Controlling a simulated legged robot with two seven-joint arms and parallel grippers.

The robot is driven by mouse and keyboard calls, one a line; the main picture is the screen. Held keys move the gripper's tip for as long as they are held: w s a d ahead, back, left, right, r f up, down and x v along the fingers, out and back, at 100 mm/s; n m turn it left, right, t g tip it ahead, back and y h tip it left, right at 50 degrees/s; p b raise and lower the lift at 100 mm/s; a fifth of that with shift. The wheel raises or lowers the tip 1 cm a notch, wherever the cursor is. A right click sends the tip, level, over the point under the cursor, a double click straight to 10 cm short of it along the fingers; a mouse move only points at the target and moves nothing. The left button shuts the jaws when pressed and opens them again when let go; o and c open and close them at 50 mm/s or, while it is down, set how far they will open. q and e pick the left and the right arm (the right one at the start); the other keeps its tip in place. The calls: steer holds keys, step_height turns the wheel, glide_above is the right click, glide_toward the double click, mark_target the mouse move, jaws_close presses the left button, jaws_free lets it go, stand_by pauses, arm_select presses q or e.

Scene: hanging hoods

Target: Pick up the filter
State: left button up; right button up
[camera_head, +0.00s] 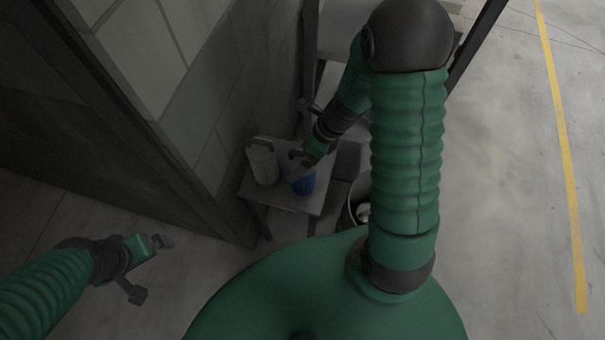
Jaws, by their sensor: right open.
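A small table (253,190) stands by the wall. On it stand a pale cylinder (263,166) with a dark handle-like top and, to its right, a blue cylinder (304,186). I cannot tell for certain which of the two is the filter. My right gripper (299,160) is open and points down and left at the top of the blue cylinder, hiding part of it. I cannot tell if they touch. My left gripper (163,241) is low at the left, over bare floor, well away from the table. Its fingers are too small to read.
A tiled wall panel with a dark frame (215,215) rises left of the table. A dark bin (352,207) with something pale inside stands right of the table, partly hidden by my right arm. Dark posts (309,60) stand behind. Open floor (505,190) lies at the right.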

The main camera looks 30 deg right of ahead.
steer(key=shift+w+f, duration=0.1)
steer(key=shift+w, duration=0.1)
steer(key=c, duration=1.4)
steer(key=shift+c, duration=0.5)
